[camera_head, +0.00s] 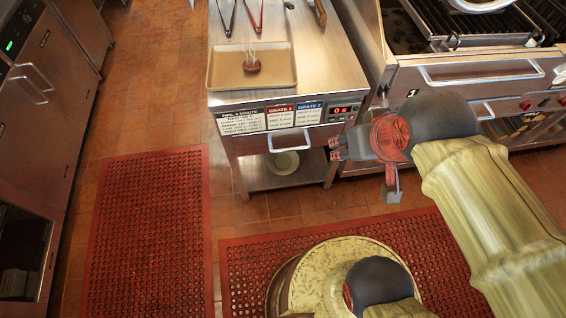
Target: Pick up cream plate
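A round cream plate (283,163) sits on the lower shelf of the steel cart, under the drawer. The cart's top and front hide part of it from above. My gripper (335,148) is to the right of the plate in the picture, in front of the cart's right front edge. It points left and appears apart from the plate. Its fingers are small and dark here, so I cannot tell whether they are open or shut. I see nothing held in it.
A tan tray (222,82) with a steaming patty (252,65) is on the cart top, with tongs (259,14) behind. A pale round dish (480,3) is on the grill at right. A red mat (150,230) covers floor at left.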

